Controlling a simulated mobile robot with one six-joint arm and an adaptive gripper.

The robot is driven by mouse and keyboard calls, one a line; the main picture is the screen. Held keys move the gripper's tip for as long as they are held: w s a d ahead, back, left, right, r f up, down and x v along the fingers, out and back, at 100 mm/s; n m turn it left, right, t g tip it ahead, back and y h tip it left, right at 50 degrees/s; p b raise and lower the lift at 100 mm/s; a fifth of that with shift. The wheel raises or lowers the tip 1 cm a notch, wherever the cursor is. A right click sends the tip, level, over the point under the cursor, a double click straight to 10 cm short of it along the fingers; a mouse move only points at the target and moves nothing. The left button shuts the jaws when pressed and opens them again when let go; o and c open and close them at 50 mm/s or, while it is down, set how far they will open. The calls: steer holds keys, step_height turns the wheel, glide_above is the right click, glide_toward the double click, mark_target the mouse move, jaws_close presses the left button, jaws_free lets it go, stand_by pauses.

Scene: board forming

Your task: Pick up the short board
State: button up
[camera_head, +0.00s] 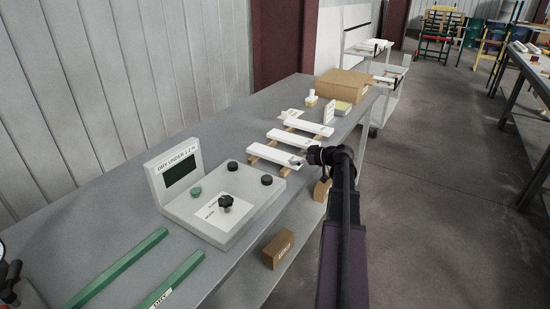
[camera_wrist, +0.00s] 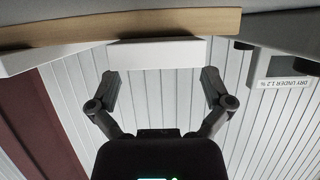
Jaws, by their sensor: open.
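Three white boards lie side by side across wooden strips (camera_head: 255,159) on the grey bench: a far board (camera_head: 306,124), a middle board (camera_head: 291,139) and a near board (camera_head: 272,153). I cannot tell for sure which is the short one. My gripper (camera_head: 303,160) is at the right end of the near board, by the bench's front edge. In the wrist view, which looks upside down, my gripper (camera_wrist: 160,82) is open and empty. A white board end (camera_wrist: 157,53) sits just beyond and between the fingertips, against a wooden strip (camera_wrist: 120,28).
A moisture meter (camera_head: 235,205) with knobs and a display stands left of the boards. Green bars (camera_head: 120,268) lie at the near left. A cardboard box (camera_head: 342,86) and small items stand behind the boards. A brown block (camera_head: 278,249) is on the lower shelf.

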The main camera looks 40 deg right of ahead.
mark_target(289, 159)
steer(key=shift+b+x, duration=0.55)
steer(key=shift+x, duration=1.3)
steer(key=shift+d, duration=0.1)
steer(key=c, duration=1)
